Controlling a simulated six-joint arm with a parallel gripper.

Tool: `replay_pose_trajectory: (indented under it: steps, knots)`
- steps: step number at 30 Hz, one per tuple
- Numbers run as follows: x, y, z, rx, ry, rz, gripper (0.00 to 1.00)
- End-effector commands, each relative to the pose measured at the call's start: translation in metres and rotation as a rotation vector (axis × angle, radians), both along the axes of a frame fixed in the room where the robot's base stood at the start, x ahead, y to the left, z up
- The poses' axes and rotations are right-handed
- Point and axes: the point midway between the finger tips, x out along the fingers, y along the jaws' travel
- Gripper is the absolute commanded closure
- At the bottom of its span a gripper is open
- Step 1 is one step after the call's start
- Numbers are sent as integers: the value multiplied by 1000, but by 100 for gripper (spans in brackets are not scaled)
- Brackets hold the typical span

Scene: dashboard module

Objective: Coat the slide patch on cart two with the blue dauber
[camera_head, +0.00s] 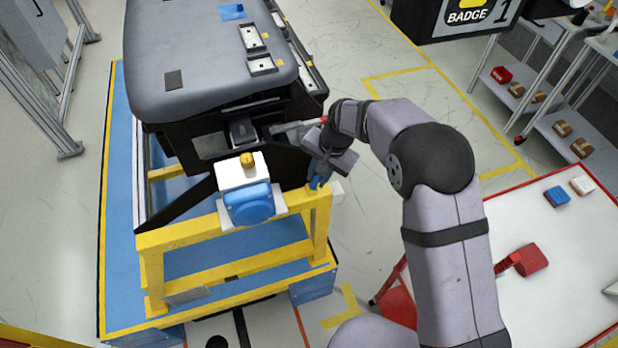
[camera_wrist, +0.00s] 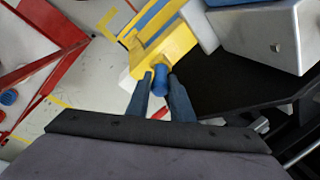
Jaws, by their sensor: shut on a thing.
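My gripper (camera_head: 318,180) is at the front right corner of the yellow-framed cart (camera_head: 190,235). In the wrist view my gripper (camera_wrist: 160,76) is shut on a small blue cylindrical piece, which looks like the blue dauber (camera_wrist: 160,80). The dauber is between the fingertips, close to the yellow frame (camera_wrist: 172,42); I cannot tell whether they touch. In the head view the fingers and dauber are hard to tell apart. The cart carries a grey dashboard module (camera_head: 200,55). I cannot make out the slide patch or a cart number.
A white block (camera_head: 337,191) is beside the corner. A red-edged white table (camera_head: 555,235) at right holds a red tool (camera_head: 530,260) and blue block (camera_head: 557,196).

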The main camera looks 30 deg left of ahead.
Motion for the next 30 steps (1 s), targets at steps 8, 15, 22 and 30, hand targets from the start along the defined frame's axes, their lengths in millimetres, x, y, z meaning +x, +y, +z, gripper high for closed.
replay_pose_trajectory:
  steps: [8,15,22,30]
  knots:
    - [12,-13,-1,0,0,3,100]
    - [-4,4,0,-1,0,3,100]
    - [-19,18,0,-1,1,3,100]
    - [-36,36,0,-1,0,3,100]
